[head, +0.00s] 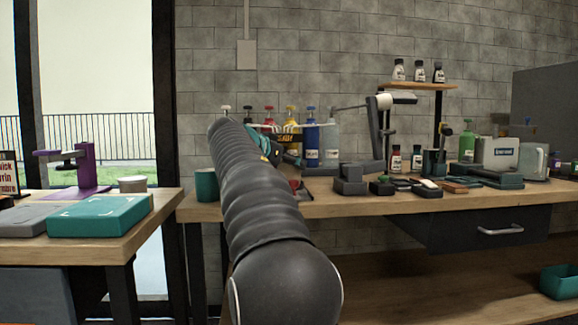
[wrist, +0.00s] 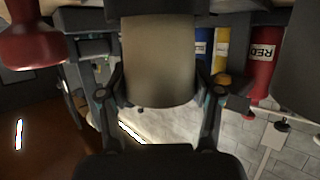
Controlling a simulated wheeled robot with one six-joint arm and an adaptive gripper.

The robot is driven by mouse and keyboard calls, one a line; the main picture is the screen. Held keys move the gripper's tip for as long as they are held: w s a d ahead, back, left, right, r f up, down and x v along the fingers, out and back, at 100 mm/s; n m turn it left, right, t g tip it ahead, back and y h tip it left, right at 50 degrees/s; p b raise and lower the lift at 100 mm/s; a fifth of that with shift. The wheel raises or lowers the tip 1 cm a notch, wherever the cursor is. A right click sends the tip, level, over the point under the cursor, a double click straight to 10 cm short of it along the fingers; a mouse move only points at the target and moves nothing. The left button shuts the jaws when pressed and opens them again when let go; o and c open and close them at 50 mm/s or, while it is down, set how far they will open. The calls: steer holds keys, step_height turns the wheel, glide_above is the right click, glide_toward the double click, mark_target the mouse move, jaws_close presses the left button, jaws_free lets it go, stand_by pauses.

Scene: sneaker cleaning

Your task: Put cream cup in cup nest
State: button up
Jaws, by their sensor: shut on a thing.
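The cream cup (wrist: 158,60) fills the upper middle of the wrist view, beige and plain, between the two fingers of my gripper (wrist: 163,95). The gripper is shut on its sides. In the head view my gripper (head: 264,146) shows only in part above the workbench, behind my arm, and the held cup is hidden there. I cannot pick out the cup nest for certain in either view.
Bottles with coloured pumps, one a blue bottle (head: 312,145), stand at the back of the workbench (head: 340,207). A teal cup (head: 206,185) stands at its left end. Dark blocks (head: 350,180) lie right of my arm. A red bottle (wrist: 263,65) shows in the wrist view.

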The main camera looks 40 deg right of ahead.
steer(key=shift+f, duration=0.2)
steer(key=o, duration=0.9)
steer(key=shift+r, duration=0.1)
steer(key=shift+a+r, duration=0.1)
steer(key=shift+r, duration=0.15)
steer(key=v, duration=1.1)
steer(key=shift+s+a+r, duration=0.1)
steer(key=shift+a, duration=0.3)
